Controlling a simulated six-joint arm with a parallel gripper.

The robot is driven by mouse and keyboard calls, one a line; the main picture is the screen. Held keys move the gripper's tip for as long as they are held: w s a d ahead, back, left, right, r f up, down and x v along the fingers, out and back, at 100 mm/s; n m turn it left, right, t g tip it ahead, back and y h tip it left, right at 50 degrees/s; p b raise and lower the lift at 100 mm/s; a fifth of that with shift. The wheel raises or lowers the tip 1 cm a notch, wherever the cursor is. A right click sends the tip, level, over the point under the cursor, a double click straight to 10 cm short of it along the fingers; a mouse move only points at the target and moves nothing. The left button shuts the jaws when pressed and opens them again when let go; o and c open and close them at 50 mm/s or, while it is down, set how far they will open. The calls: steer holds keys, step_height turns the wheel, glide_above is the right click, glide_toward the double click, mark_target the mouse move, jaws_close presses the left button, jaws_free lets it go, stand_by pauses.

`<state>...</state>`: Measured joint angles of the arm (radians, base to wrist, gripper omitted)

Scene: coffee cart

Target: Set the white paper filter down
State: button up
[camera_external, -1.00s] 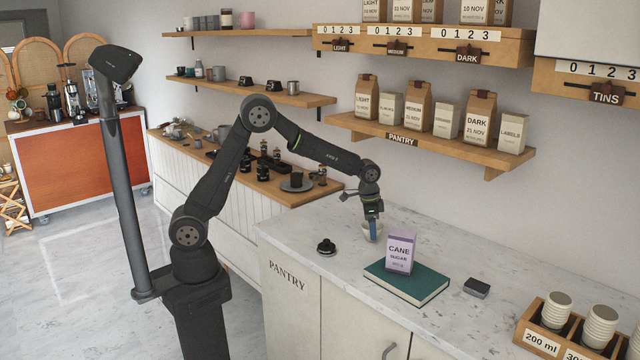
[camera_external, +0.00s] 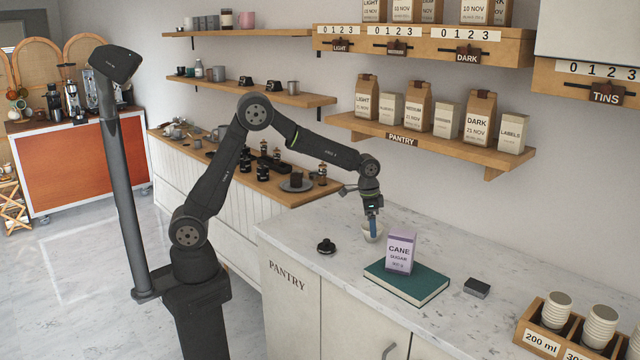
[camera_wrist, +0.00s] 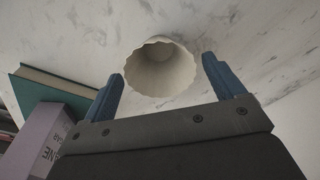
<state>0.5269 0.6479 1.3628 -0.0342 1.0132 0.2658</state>
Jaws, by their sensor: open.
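The white paper filter (camera_wrist: 158,68) is a fluted cup shape. In the wrist view it sits on the pale marble counter (camera_wrist: 60,40), its open mouth facing the camera. In the external view the filter (camera_external: 371,234) shows partly behind my gripper's fingertips. My gripper (camera_wrist: 163,78) is open, with one blue finger on either side of the filter and gaps visible between fingers and rim. In the external view my gripper (camera_external: 373,229) points down over the filter from the wall side of the counter.
A purple cane sugar box (camera_external: 400,252) stands on a green book (camera_external: 407,281), just right of my gripper. A dark round object (camera_external: 326,246) lies to the left. A small dark box (camera_external: 477,287) and a wooden cup holder (camera_external: 563,340) are farther right.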

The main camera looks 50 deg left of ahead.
steer(key=shift+o, duration=0.2)
step_height(320, 180, up, 9)
steer(key=shift+s+a+r, duration=0.2)
steer(key=shift+s+a, duration=0.2)
steer(key=shift+o, duration=0.4)
steer(key=shift+r, duration=0.35)
steer(key=shift+f, duration=0.1)
